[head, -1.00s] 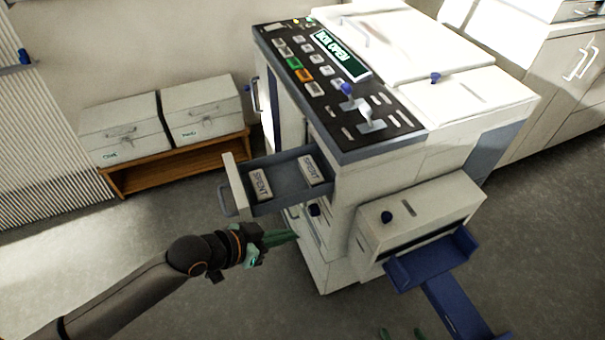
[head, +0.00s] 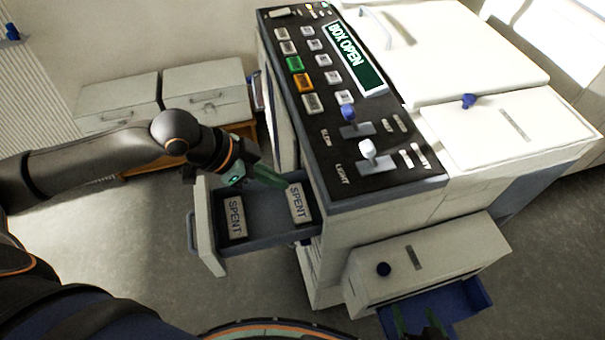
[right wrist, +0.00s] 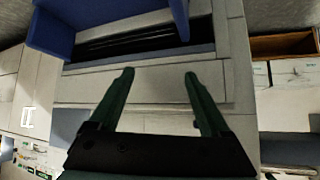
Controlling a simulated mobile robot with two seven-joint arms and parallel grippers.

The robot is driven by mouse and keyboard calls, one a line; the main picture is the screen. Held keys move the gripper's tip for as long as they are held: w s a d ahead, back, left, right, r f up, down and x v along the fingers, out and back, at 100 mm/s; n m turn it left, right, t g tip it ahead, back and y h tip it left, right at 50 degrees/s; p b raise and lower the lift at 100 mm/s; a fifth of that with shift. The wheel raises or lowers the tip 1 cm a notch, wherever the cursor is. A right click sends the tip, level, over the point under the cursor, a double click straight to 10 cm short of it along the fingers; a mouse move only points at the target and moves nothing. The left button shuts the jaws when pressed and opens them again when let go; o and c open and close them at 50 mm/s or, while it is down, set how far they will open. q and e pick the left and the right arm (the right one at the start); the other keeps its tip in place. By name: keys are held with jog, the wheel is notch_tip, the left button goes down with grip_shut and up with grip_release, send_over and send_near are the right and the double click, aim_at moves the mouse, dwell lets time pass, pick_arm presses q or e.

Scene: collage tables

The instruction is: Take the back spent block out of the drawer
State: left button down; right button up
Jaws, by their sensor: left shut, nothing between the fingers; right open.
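The drawer (head: 268,242) stands pulled out of the machine's left side. Two pale blocks marked SPENT lie in it. The back spent block (head: 299,204) is at the machine end, and the front spent block (head: 235,216) is by the drawer's front panel. My left gripper (head: 279,182) is shut and empty, its green fingertips over the far side of the drawer, close to the back block. Whether they touch it I cannot tell. My right gripper (head: 418,322) is low at the bottom edge by the blue tray; in the right wrist view (right wrist: 159,74) it is open and empty.
The machine's control panel (head: 340,100) reads BOX OPEN and overhangs the drawer's inner end. A blue tray (head: 470,298) sticks out at the lower right. Grey boxes (head: 205,92) stand on a wooden shelf behind my left arm. Bare floor lies in front of the drawer.

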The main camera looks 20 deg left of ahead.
aim_at(292, 203)
pick_arm(q)
jog(key=x, duration=0.8)
jog(key=shift+s+d+b, duration=0.1)
jog(key=shift+s+b, duration=0.1)
jog(key=shift+b, duration=0.15)
jog(key=shift+x, duration=0.75)
pick_arm(e)
jog(key=shift+s+f, duration=0.35)
jog(key=shift+f, duration=0.15)
jog(key=shift+r, duration=0.1)
pick_arm(q)
jog(key=shift+s+a+r+p, duration=0.1)
jog(key=shift+s+a+p, duration=0.05)
jog(key=shift+a+p, duration=0.15)
jog(key=s+a+p, duration=0.2)
jog(key=a, duration=0.1)
jog(key=shift+s+a+p, duration=0.2)
jog(key=shift+a+p, duration=0.1)
jog(key=shift+p, duration=0.1)
pick_arm(e)
jog(key=r, duration=0.1)
jog(key=a+r, duration=0.1)
jog(key=s+r, duration=0.1)
jog(key=shift+a+r, duration=0.2)
jog(key=shift+r, duration=0.05)
pick_arm(q)
jog(key=shift+s+a, duration=0.25)
jog(key=shift+a, duration=0.05)
pick_arm(e)
jog(key=shift+w+d, duration=0.15)
